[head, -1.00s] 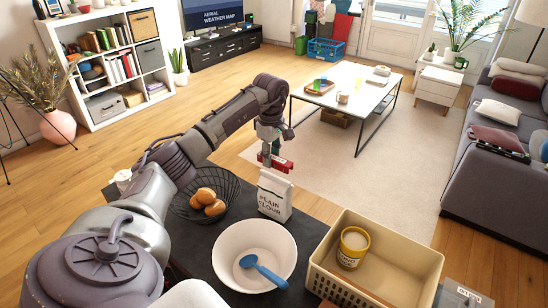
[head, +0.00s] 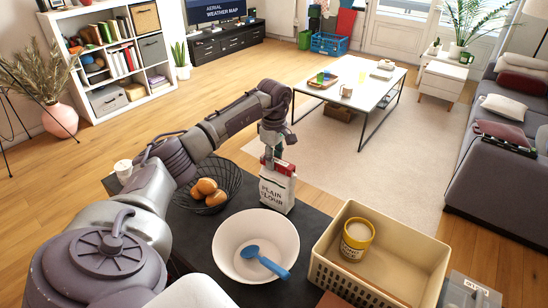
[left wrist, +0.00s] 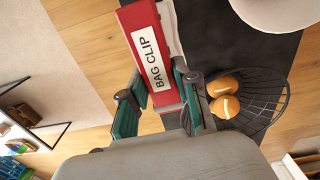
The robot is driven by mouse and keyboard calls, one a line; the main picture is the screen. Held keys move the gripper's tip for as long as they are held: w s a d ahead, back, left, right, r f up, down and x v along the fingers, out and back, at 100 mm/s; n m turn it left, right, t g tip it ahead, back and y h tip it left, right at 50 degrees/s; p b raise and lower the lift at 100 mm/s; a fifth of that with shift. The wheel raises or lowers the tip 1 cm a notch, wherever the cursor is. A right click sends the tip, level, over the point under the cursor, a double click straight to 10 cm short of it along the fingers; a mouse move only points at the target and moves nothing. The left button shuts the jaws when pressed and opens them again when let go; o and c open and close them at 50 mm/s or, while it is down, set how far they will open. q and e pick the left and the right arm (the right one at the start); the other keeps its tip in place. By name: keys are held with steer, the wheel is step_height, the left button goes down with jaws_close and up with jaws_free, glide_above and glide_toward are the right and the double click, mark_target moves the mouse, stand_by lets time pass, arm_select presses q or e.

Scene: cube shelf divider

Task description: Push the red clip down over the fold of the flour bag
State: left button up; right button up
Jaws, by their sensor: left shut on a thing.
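The flour bag (head: 276,192), white with "PLAIN FLOUR" lettering, stands upright on the dark counter behind the white bowl. The red clip (head: 284,168) lies across the bag's top edge. My left gripper (head: 275,160) is above the bag, shut on the clip and pointing down. In the left wrist view the clip (left wrist: 150,55) shows its white "BAG CLIP" label between the teal fingers (left wrist: 163,108). A pale strip of the bag (left wrist: 173,30) shows beside it. The fold is mostly hidden, so how far the clip sits over it cannot be told. My right gripper is out of view.
A black wire basket (head: 232,187) with several brown buns stands close left of the bag. The white bowl (head: 228,240) with a blue spoon (head: 265,262) is in front. A cream crate (head: 405,242) holding a yellow tin (head: 356,240) is at right.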

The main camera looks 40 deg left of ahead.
arm_select(q)
steer(key=shift+f, duration=0.45)
stand_by(1.1)
steer(key=o, duration=1)
steer(key=shift+c, duration=0.2)
steer(key=shift+r, duration=0.2)
step_height(320, 180, up, 12)
steer(key=shift+f, duration=0.2)
